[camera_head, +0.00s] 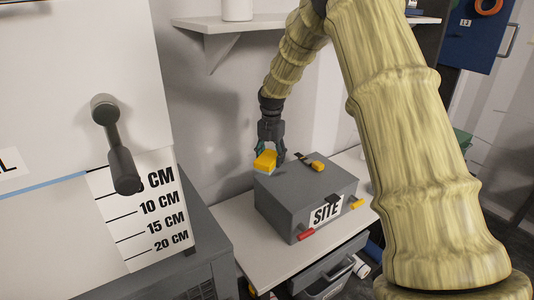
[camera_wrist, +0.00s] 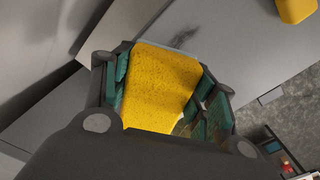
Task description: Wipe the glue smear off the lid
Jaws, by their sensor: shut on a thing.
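My gripper (camera_head: 268,150) is shut on a yellow sponge (camera_wrist: 160,85), above the left back part of the lid. The sponge (camera_head: 265,160) also shows in the head view. The grey lid (camera_head: 290,185) tops a box marked SITE. In the wrist view, a dark smear (camera_wrist: 186,38) lies on the grey lid surface, just beyond the sponge's far edge. I cannot tell whether the sponge touches the lid. The part of the lid under the sponge is hidden.
A yellow piece (camera_head: 317,165) sits on the lid, right of my gripper. The box has a red piece (camera_head: 306,234) and a yellow piece (camera_head: 357,204) at its sides. It stands on a pale bench (camera_head: 262,262). A wall shelf (camera_head: 225,24) is above; a white cabinet (camera_head: 75,120) is left.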

